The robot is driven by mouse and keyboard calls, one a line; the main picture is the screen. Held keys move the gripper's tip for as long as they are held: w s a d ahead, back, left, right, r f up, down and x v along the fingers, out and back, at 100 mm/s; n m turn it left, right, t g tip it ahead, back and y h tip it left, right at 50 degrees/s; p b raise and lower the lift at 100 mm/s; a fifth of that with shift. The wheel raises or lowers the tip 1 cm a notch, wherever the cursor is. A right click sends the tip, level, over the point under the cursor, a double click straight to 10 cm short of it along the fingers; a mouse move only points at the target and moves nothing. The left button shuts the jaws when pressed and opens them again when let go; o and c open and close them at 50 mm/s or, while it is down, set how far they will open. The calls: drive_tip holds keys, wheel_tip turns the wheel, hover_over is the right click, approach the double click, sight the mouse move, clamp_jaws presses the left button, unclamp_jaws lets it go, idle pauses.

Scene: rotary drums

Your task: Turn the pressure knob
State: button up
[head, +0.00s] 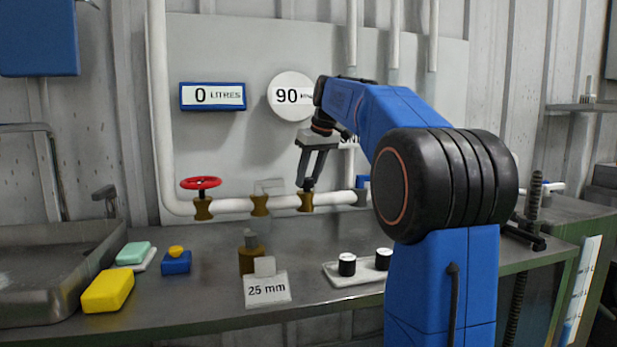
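My gripper (309,183) points down from the end of my blue arm, over a brass fitting (306,202) on the white horizontal pipe. Two fingers show with a gap between them higher up, and their tips are at the top of this fitting. A small dark part there, perhaps the pressure knob, is mostly hidden by the fingertips. I cannot tell whether they grip it. The round white pressure gauge (286,96) on the back panel reads 90, its unit partly covered by my arm.
A red handwheel (201,183) sits on another brass valve to the left. A display (213,96) reads 0 LITRES. A 25 mm sign (267,290), yellow block (107,291) and tray with two black-and-white cylinders (335,271) occupy the bench. My arm hides the bench's right middle.

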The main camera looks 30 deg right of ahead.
drive_tip(key=shift+a+m+h, duration=0.15)
drive_tip(key=shift+m+h, duration=0.65)
drive_tip(key=shift+m, duration=1.3)
drive_tip(key=o, duration=1)
drive_tip(key=shift+o, duration=0.2)
drive_tip(key=shift+r, duration=0.1)
drive_tip(key=v, duration=1.7)
drive_tip(key=shift+r, duration=0.1)
